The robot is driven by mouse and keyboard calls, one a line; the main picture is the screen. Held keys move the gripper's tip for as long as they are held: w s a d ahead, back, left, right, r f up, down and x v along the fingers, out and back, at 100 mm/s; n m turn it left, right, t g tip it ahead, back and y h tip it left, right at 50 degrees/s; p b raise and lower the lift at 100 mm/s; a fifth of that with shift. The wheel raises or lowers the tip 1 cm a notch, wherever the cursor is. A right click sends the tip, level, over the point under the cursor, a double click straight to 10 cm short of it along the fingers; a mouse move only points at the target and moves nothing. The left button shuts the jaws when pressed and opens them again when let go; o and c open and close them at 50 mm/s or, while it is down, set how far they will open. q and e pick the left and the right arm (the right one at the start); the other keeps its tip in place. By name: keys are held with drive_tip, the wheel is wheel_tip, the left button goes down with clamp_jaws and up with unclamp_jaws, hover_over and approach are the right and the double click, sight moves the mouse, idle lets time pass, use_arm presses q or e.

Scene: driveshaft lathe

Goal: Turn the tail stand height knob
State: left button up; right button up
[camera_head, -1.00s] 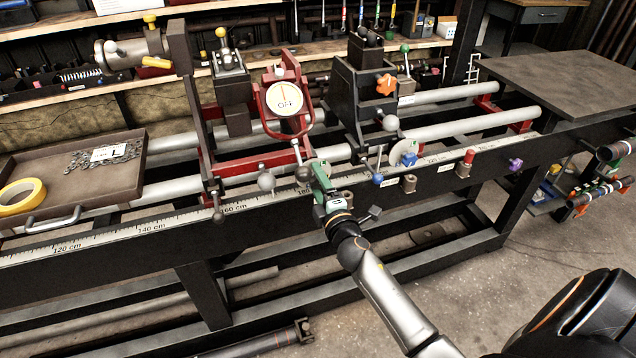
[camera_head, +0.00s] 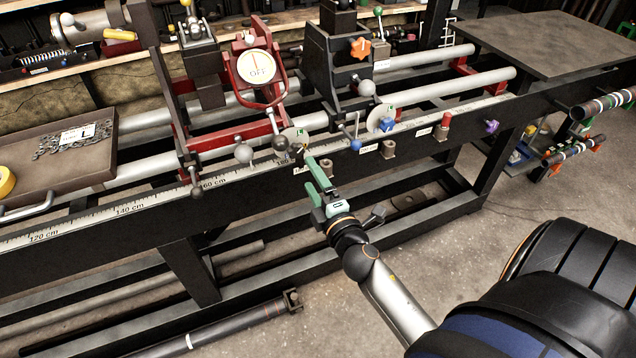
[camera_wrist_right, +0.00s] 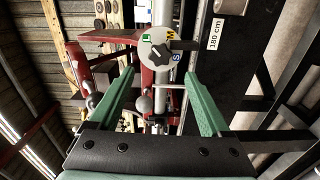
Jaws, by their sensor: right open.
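A pale round dial with green L, yellow M and blue S marks and a black pointer knob (camera_wrist_right: 159,53) shows in the right wrist view. The same dial (camera_head: 297,135) sits on the bench's front rail in the head view, near the 180 cm mark. My right gripper (camera_head: 309,170) is open, its green fingers apart and pointing at the dial from the front. In the wrist view the gripper (camera_wrist_right: 159,74) has the dial just beyond and between its fingertips, with nothing held. A second similar dial (camera_head: 382,121) sits farther right. I cannot tell which dial sets tail stand height. My left gripper is out of view.
The black stand with an orange knob (camera_head: 360,48) rises behind the rail. Lever balls, including a blue one (camera_head: 356,145), stick out close to the dials. A tray (camera_head: 45,178) lies left. Floor in front is clear.

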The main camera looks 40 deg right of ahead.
drive_tip(key=v, duration=0.3)
drive_tip(key=shift+w, duration=0.1)
